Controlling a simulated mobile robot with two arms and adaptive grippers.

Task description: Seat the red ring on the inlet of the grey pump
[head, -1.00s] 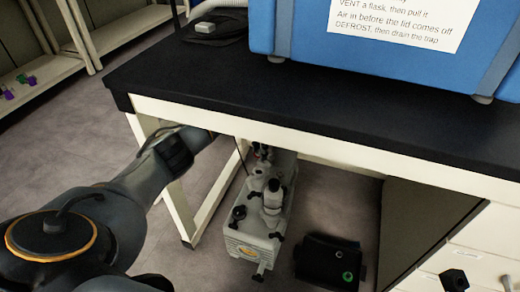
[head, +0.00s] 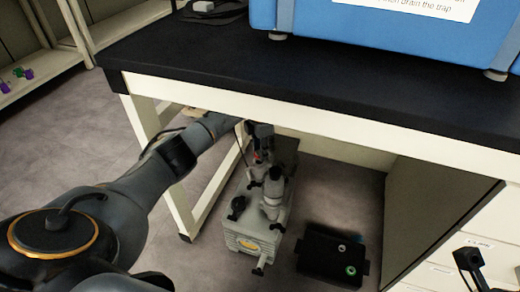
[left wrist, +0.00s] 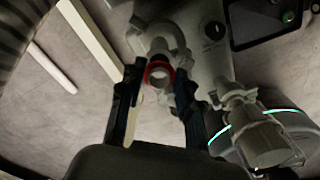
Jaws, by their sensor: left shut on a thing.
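My left gripper (head: 259,133) reaches under the bench, above the rear of the grey pump (head: 252,240). In the left wrist view, its two dark fingers (left wrist: 158,74) are closed on the red ring (left wrist: 149,68) from either side. The ring shows as a small red spot in the head view (head: 257,157). In the left wrist view, a pale fitting (left wrist: 160,45) of the pump lies right by the ring. I cannot tell whether the ring touches the inlet or is around it. A dark part, likely my right gripper (head: 468,260), shows at the lower right; its jaw state is unclear.
The black bench top (head: 220,65) and its pale front rail overhang the pump. A pale bench leg (head: 168,185) stands left of it. A black tray (head: 331,258) with a green ring lies on the floor to its right. Drawers (head: 455,245) bound the right side.

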